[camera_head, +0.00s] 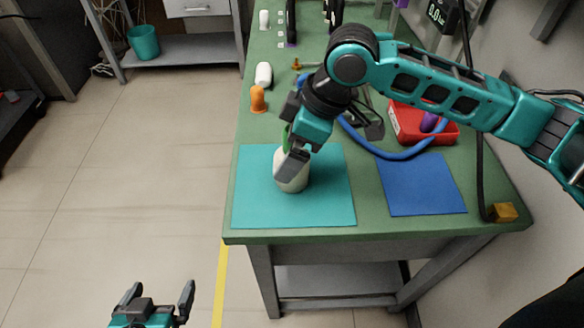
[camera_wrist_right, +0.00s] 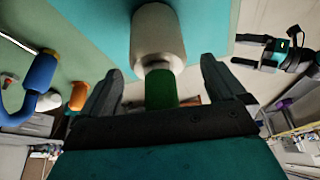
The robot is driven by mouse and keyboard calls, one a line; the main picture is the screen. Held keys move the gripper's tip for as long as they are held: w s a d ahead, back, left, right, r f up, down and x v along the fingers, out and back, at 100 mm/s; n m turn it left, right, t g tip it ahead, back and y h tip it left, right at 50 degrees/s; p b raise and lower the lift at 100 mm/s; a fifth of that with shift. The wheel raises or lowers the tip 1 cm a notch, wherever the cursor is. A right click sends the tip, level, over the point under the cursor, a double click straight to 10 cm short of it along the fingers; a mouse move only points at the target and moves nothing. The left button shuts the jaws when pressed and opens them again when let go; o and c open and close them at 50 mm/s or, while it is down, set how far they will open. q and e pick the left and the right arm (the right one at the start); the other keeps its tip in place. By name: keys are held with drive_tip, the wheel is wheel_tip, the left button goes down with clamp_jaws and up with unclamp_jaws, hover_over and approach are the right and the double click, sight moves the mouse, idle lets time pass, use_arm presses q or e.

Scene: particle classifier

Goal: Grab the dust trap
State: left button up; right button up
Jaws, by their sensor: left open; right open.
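A white cylinder (camera_head: 297,184) with a green end piece, likely the dust trap, stands on the teal mat (camera_head: 252,205). In the right wrist view, the cylinder (camera_wrist_right: 160,38) and its green end (camera_wrist_right: 161,88) show. My right gripper (camera_head: 291,158) is at the cylinder, partly hiding it and its green part. In the right wrist view its fingers (camera_wrist_right: 162,75) are open, one on either side of the green part, with gaps visible. My left gripper (camera_head: 158,296) is open and empty, low at the left, off the table.
A blue mat (camera_head: 422,184) lies to the right, with a red tray (camera_head: 401,124) and a blue hose (camera_head: 397,155) behind it. An orange piece (camera_head: 258,99) and a white bottle (camera_head: 263,75) stand near the left edge. A yellow-brown block (camera_head: 503,212) sits at the front right corner.

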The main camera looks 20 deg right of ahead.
drive_tip(key=shift+f, duration=0.1)
drive_tip(key=shift+c, duration=0.5)
drive_tip(key=c, duration=1.6)
